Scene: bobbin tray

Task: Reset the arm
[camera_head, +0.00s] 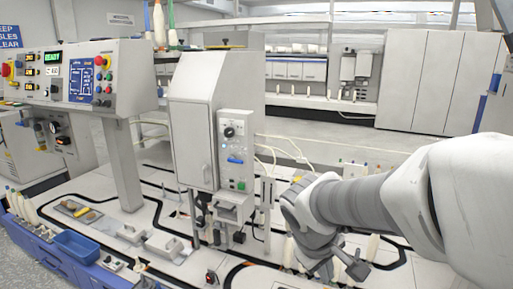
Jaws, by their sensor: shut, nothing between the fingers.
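My arm (370,200) reaches in from the right edge and bends down at the wrist. My gripper (342,266) hangs low over the pale worktop, right of the tall grey machine cabinet (195,115). It is shut, and I see nothing held in it. White bobbins (372,247) stand close around it, partly hidden by the arm and wrist. I cannot tell whether the gripper touches any of them.
A control panel (85,75) on a post stands at the left. A blue bin (76,247) sits at the front left, near trays and small fixtures. Black tracks cross the worktop. Cables (285,145) run behind the cabinet. Grey lockers (425,80) stand at the back right.

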